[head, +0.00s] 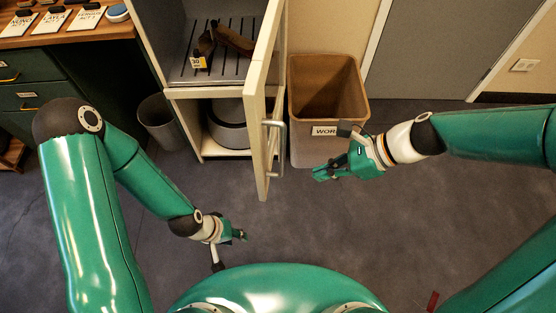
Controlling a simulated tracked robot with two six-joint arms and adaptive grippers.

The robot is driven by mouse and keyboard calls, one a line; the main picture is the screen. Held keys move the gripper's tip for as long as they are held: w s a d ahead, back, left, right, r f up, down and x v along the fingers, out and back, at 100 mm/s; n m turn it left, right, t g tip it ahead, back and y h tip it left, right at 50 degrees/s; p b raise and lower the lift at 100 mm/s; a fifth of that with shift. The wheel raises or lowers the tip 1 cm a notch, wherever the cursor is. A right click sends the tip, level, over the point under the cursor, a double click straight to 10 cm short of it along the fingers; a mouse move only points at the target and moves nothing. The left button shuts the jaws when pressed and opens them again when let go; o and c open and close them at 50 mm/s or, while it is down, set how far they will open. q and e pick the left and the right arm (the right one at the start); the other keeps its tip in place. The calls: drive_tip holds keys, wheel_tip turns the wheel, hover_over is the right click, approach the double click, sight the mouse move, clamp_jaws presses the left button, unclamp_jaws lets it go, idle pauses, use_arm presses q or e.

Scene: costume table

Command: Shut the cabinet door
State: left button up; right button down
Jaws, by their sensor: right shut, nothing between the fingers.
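The cabinet (158,62) stands at the top centre in the head view. Its cream door (262,110) is wide open, swung out towards me and seen almost edge-on. A grey bar handle (278,148) is on the door's right face, near its free edge. My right gripper (318,176) is shut and empty, to the right of the handle and apart from it. My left gripper (243,236) is low, left of and nearer to me than the door's free edge, touching nothing that I can see. It is too small to tell whether its fingers are open.
Inside the cabinet, brown items with a yellow tag (199,63) lie on a slatted shelf, above a grey round container (228,128). A brown bin (327,85) stands right of the door. A grey wastebasket (160,122) stands left. The floor in front is mostly clear.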

wheel_tip(320, 180, up, 6)
drive_tip(key=p, duration=0.2)
drive_tip(key=b, duration=0.2)
approach(263, 168)
drive_tip(key=shift+t, duration=0.3)
drive_tip(key=a+f, duration=0.2)
drive_tip(key=f, duration=0.1)
drive_tip(key=a+f, duration=0.1)
drive_tip(key=f, duration=0.1)
drive_tip(key=shift+f, duration=0.2)
use_arm(q)
drive_tip(key=shift+s+a+r, duration=0.1)
drive_tip(key=shift+a+r, duration=0.15)
drive_tip(key=shift+r, duration=0.45)
use_arm(e)
drive_tip(key=shift+w+a, duration=0.15)
drive_tip(key=shift+a, duration=0.55)
drive_tip(key=shift+w, duration=0.1)
